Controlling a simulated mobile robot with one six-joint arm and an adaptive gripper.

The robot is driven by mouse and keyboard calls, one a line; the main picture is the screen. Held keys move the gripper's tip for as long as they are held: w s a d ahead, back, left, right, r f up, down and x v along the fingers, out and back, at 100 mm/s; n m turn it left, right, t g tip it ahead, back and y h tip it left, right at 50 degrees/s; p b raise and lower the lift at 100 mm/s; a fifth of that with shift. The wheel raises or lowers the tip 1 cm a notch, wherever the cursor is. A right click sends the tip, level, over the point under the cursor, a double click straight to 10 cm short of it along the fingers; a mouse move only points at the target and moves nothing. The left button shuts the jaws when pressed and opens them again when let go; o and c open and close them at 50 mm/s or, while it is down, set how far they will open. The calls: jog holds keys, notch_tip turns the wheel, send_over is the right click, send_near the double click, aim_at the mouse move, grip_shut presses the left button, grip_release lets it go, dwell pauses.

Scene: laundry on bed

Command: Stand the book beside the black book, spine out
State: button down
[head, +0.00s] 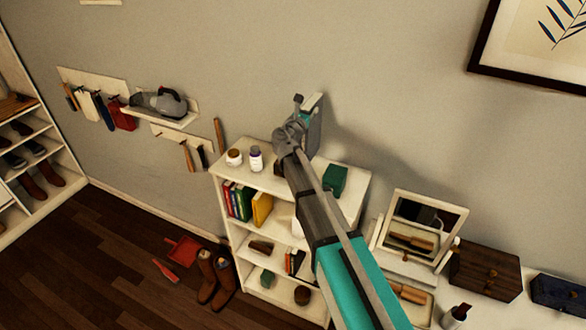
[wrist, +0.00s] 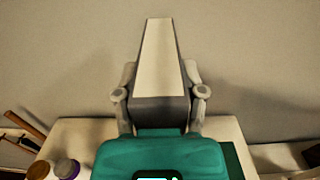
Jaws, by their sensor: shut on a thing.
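My gripper (head: 303,108) is raised above the top of the white bookcase, in front of the wall. In the wrist view my gripper (wrist: 160,92) is shut on a book (wrist: 158,55), with a finger on each side. The book shows a long cream face and a grey near end, and points away from my palm. In the head view the held book (head: 315,103) is small and partly hidden by the gripper. A dark upright book (head: 290,262) beside a red one stands on a lower shelf, partly behind my arm; I cannot tell surely that it is the black book.
The white bookcase (head: 219,177) holds red, green, blue and yellow books (head: 240,202) on its upper shelf. Two jars (head: 255,159) and a green box (head: 335,180) stand on top. A mirror (head: 418,225) is at right. Boots (head: 215,277) stand on the floor at left.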

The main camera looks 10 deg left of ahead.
aim_at(309, 135)
jog(key=shift+w+d, duration=0.1)
jog(key=shift+d, duration=0.3)
jog(key=shift+f, duration=0.1)
notch_tip(309, 135, down, 6)
jog(key=b, duration=0.6)
dwell(0.4)
jog(key=shift+f, duration=0.15)
jog(key=shift+f+b, duration=1.8)
jog(key=shift+b, duration=0.25)
jog(key=shift+c, duration=0.8)
grip_release()
jog(key=shift+s, duration=0.2)
jog(key=v, duration=1.1)
jog(key=shift+s+a, duration=0.25)
jog(key=shift+s, duration=0.05)
